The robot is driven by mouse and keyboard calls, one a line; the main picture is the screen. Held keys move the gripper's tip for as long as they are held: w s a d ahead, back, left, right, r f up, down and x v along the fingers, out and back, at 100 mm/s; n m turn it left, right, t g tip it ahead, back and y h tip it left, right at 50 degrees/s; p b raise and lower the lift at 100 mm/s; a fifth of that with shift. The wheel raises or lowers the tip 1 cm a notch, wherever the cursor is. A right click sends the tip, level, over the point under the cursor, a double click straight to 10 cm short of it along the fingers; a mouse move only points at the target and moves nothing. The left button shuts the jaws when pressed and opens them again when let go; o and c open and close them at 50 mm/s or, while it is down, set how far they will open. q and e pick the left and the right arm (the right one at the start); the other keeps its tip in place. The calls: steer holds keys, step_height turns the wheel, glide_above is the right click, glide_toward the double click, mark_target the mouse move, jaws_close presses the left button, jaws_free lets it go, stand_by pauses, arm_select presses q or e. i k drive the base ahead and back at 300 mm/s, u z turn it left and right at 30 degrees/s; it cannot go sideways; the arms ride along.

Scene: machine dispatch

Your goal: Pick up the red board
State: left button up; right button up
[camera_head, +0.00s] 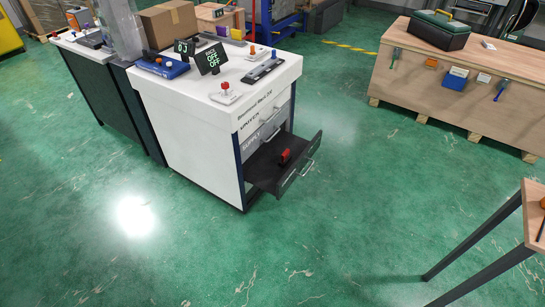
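A small red object (285,156) lies in the open bottom drawer (268,172) of the white machine cabinet (185,130). It is small in the picture, and I cannot tell for sure that it is the red board. The drawer is dark inside and is pulled out to the right. Neither of my grippers is in view.
The cabinet top holds a black display (211,58), a red-topped joystick (225,92) and a cardboard box (168,23). A wooden bench (430,85) stands at the right back. A table (535,213) with dark legs is at the right edge. Green floor in front is clear.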

mark_target(285, 154)
steer(key=u, duration=0.85)
steer(key=i, duration=2.25)
steer(key=z, duration=0.95)
